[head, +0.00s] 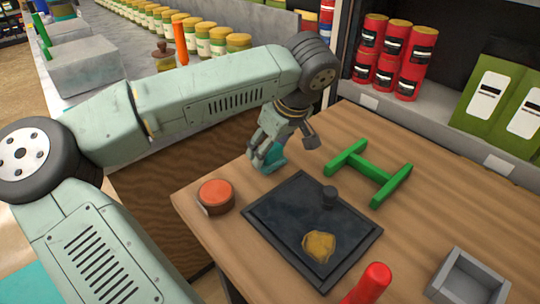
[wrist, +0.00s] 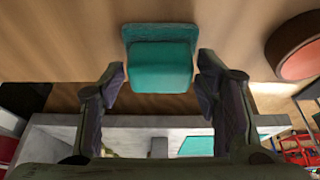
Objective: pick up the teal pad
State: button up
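The teal pad (wrist: 158,64) is a blocky piece with a flatter, darker teal part at its far end in the wrist view. In the head view the teal pad (head: 271,158) sits on the wooden table, partly hidden by my gripper (head: 285,143). My gripper (wrist: 162,77) is open in the wrist view, with one finger to the left of the pad and one to the right.
A round orange-topped piece (head: 215,194) stands left of a black tray (head: 270,231) holding a yellowish lump (head: 319,246). A green H-shaped frame (head: 367,172) lies to the right. A red cylinder (head: 368,284) and grey box (head: 468,279) are at the front.

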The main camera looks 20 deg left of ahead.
jog(key=c, duration=0.9)
jog(key=shift+o, duration=0.2)
notch_tip(320, 180, up, 10)
jog(key=shift+b, duration=1)
jog(key=o, duration=0.6)
jog(key=shift+c, duration=0.2)
jog(key=c, duration=0.4)
jog(key=shift+d, duration=0.1)
jog(key=shift+c, duration=0.2)
